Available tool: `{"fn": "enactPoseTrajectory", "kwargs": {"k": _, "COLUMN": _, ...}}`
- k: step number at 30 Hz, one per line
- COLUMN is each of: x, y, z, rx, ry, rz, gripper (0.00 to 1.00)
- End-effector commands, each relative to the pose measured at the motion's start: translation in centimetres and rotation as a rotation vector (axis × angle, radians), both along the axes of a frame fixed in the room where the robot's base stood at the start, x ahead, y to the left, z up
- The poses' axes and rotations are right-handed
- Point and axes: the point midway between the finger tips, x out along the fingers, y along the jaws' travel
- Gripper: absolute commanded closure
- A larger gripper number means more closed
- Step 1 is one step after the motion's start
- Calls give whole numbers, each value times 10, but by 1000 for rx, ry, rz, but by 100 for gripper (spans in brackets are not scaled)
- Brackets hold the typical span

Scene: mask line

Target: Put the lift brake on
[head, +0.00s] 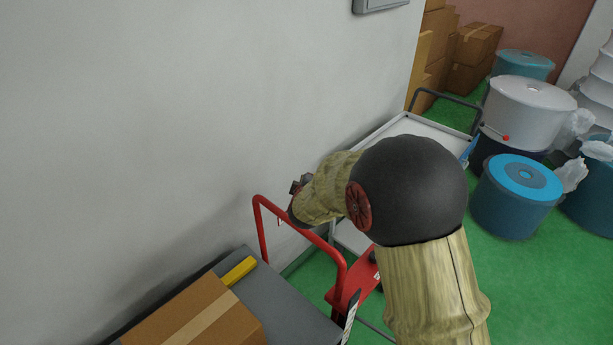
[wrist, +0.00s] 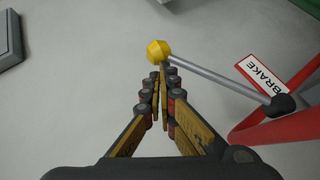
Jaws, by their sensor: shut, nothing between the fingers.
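The brake lever shows in the wrist view as a grey rod (wrist: 220,78) with a yellow ball knob (wrist: 158,51) at its left end and a dark pivot (wrist: 284,103) at its right end. A white label reading BRAKE (wrist: 262,78) sits beside it on the red frame (wrist: 290,115). My gripper (wrist: 160,75) is shut and empty, its fingertips just below the knob in the picture; I cannot tell whether they touch it. In the head view my gripper (head: 300,184) is partly hidden by my wrist, above the lift's red handle (head: 262,225). The lever is hidden there.
The lift's grey platform (head: 285,295) carries a cardboard box (head: 195,318) and a yellow item (head: 239,270). A wall (head: 190,110) stands close on the left. A pale cart (head: 405,125) stands behind my arm. Blue drums (head: 515,200) stand at right on green floor.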

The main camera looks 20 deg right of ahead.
Motion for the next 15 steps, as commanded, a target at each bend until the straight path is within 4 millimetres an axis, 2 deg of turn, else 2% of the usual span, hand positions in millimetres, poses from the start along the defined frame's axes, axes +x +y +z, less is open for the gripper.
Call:
{"fn": "enactPoseTrajectory", "kwargs": {"k": 5, "x": 4, "y": -13, "z": -10, "rx": 108, "ry": 45, "rz": -4, "gripper": 100}}
{"fn": "enactPoseTrajectory", "kwargs": {"k": 15, "x": 11, "y": -30, "z": -48, "rx": 320, "ry": 135, "rz": -2, "gripper": 100}}
